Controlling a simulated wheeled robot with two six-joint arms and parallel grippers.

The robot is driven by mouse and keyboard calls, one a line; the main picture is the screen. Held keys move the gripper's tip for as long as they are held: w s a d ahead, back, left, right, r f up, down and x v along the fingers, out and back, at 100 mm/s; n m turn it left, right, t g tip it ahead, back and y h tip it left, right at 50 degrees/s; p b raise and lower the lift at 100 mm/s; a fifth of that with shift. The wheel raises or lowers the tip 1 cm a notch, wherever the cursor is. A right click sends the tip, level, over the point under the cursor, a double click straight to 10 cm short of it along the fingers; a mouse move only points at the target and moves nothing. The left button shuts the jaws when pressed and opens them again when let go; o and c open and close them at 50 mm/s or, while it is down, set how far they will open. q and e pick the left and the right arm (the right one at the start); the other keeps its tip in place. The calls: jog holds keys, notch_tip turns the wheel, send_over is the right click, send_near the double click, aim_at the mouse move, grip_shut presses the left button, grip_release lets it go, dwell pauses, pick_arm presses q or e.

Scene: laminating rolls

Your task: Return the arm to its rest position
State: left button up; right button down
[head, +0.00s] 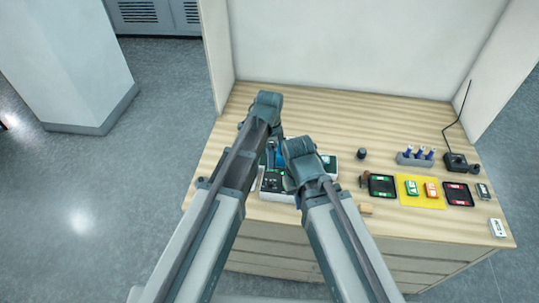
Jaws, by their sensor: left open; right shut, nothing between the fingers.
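My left arm comes in from the lower left, and its wrist bends down over the left part of the wooden table (400,112). My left gripper (273,152) is open, pointing down near a white and dark machine (273,188); its fingers are mostly hidden. My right arm reaches in beside it from below. My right gripper (291,183) is shut and empty, low over the same machine and mostly covered by its own wrist. I cannot tell whether either gripper touches the machine.
A yellow mat (420,204) with a green and an orange item lies between two dark trays (382,186) (459,194). A grey rack (414,160) of blue-capped bottles and a black device (456,163) stand behind. White panels border the back and sides.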

dwell(0.3)
pick_arm(q)
jog(key=s+a+f+n+y+b, duration=0.1)
jog(key=s+a+f+n+b, duration=0.1)
jog(key=s+f+n+b, duration=1)
jog(key=s+f+b, duration=0.1)
jog(key=s, duration=0.4)
jog(key=shift+f+b, duration=0.25)
jog(key=shift+b, duration=0.05)
jog(key=shift+s, duration=0.1)
